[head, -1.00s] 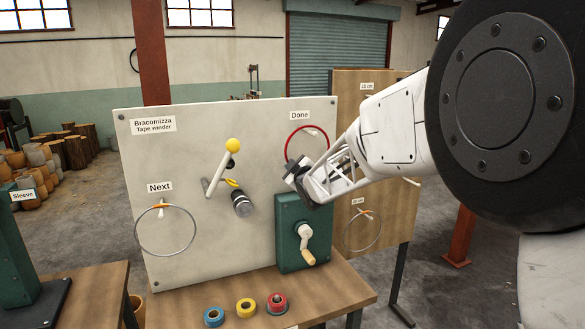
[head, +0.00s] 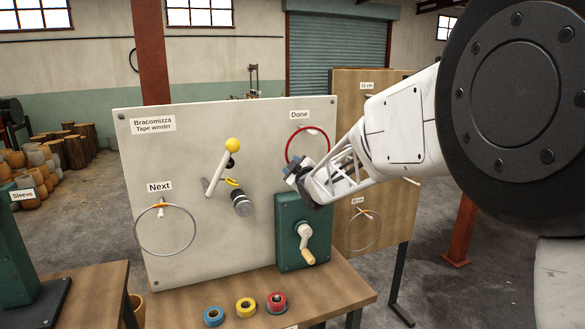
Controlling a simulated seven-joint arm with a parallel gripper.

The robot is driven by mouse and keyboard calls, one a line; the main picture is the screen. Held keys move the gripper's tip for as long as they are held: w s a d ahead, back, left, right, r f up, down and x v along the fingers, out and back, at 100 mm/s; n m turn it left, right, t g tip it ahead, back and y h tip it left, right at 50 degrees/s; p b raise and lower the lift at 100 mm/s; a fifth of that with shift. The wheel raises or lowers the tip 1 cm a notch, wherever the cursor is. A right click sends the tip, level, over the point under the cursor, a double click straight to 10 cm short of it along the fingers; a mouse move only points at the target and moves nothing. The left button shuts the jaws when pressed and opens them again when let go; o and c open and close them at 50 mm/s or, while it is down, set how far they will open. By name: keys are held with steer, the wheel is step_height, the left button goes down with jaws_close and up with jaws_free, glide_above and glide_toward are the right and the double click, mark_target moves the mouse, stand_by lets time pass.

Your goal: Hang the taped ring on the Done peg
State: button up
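The taped ring (head: 289,140) is a thin red hoop at the upper right of the pale board, just below the "Done" label. Its upper arc passes at the pale Done peg (head: 313,131); I cannot tell whether it rests on the peg. Its lower part is hidden behind my gripper. My gripper (head: 291,171) is at the ring's lower left side, in front of the board. Its fingers are small and partly hidden, so I cannot tell whether they are open, shut or touching the ring.
A bare metal ring (head: 137,239) hangs at the "Next" peg (head: 160,210). A yellow-knobbed lever (head: 232,145), a dark spindle (head: 243,204) and a green crank box (head: 290,262) project from the board. Blue (head: 213,317), yellow (head: 246,308) and red (head: 277,303) tape rolls lie on the table.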

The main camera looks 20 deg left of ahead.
steer(key=v, duration=0.6)
steer(key=shift+s+d, duration=0.2)
steer(key=shift+s, duration=0.05)
stand_by(0.3)
steer(key=s+d+m+g+h, duration=0.1)
steer(key=s+d+m+h, duration=0.25)
steer(key=d, duration=0.75)
steer(key=s+d+m+h, duration=0.3)
steer(key=s+d, duration=0.2)
steer(key=d, duration=0.6)
steer(key=s+d+m+g+h, duration=0.1)
steer(key=s+d+m+h, duration=0.3)
steer(key=d, duration=0.6)
steer(key=s+d+f+m+g, duration=0.2)
steer(key=s+d, duration=0.3)
steer(key=s, duration=0.5)
steer(key=s+d+f+m+g+h, duration=0.1)
steer(key=s+d+f+m+g, duration=0.2)
steer(key=s+d, duration=0.3)
steer(key=s+d+f+m+g+h, duration=0.1)
steer(key=s+d, duration=0.5)
steer(key=s, duration=0.9)
steer(key=shift+s+d+f+m+g, duration=0.25)
steer(key=shift+s+f+m+g, duration=0.1)
steer(key=shift+f+m+g, duration=0.65)
steer(key=shift+r+h, duration=0.2)
steer(key=shift+h, duration=0.05)
